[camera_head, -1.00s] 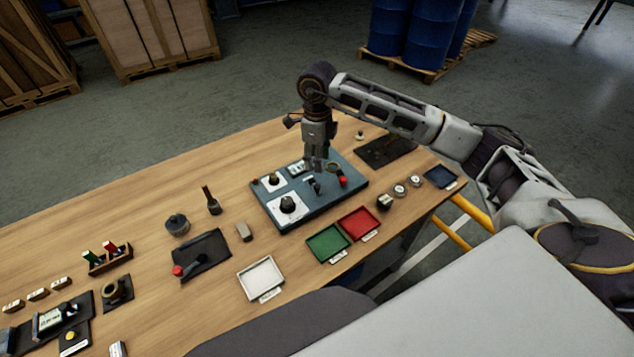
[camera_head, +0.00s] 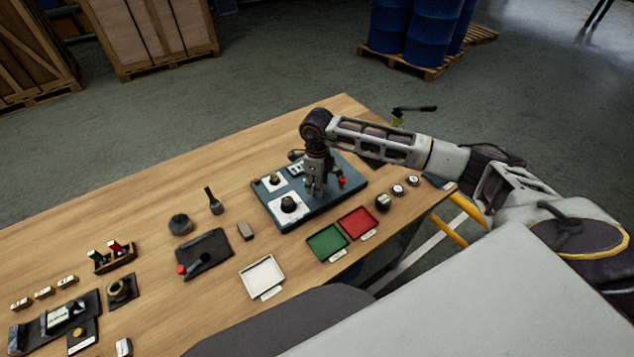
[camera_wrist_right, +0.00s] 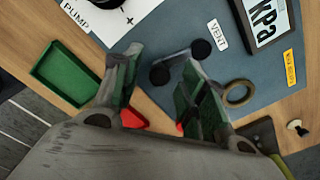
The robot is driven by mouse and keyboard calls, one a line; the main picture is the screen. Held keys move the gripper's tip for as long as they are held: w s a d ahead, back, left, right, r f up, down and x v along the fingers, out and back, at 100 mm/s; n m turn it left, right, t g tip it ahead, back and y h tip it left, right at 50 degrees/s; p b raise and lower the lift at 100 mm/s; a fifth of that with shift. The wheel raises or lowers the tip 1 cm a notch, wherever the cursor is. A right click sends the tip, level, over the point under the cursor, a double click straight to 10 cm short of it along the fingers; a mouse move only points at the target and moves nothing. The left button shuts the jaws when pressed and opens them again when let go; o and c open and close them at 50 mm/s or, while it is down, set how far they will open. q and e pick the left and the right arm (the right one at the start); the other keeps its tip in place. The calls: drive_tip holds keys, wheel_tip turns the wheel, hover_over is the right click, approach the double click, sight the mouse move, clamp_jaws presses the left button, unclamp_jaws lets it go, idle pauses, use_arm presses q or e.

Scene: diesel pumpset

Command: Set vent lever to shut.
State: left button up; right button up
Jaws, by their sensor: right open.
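The vent lever (camera_wrist_right: 181,62) shows in the right wrist view as a dark bar with round black ends, beside the VENT label (camera_wrist_right: 217,36) on the blue-grey panel (camera_wrist_right: 240,72). My right gripper (camera_wrist_right: 162,68) is open, its two fingers apart on either side of the lever's near end. I cannot tell whether they touch it. In the head view the right gripper (camera_head: 315,190) points down over the right part of the panel (camera_head: 290,222), and its fingers hide the lever there. My left gripper is not in view.
The panel also carries a pump knob (camera_head: 288,204), another knob (camera_head: 273,179) and a red part (camera_head: 342,182) close to my fingers. Green (camera_head: 327,242), red (camera_head: 357,223) and white (camera_head: 262,277) trays lie in front.

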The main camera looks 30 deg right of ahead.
drive_tip(key=shift+f, duration=0.1)
clamp_jaws()
idle(0.3)
